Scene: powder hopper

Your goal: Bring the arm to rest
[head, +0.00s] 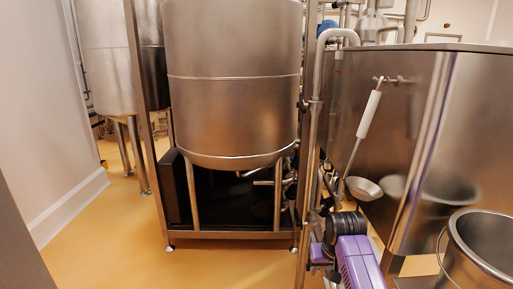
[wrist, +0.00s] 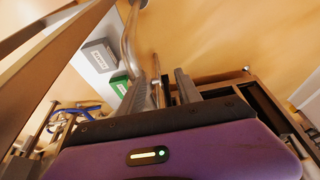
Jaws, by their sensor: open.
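My gripper (wrist: 161,88) shows in the wrist view with its two dark fingers apart and nothing held between them. A metal pipe and the orange floor show beyond the fingers. In the head view my purple arm (head: 360,262) with a dark joint is at the bottom, right of centre, in front of the steel hopper's side. The fingers cannot be made out in the head view. A ladle (head: 368,115) with a white handle hangs from a hook on the wall of the steel hopper (head: 400,140), above and right of my arm.
A steel bucket (head: 485,245) stands at the lower right. A large steel tank (head: 233,100) on a frame stands in the middle, with upright pipes (head: 312,130) close to my arm. Grey and green boxes (wrist: 100,56) show in the wrist view. Open floor (head: 120,240) lies at the lower left.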

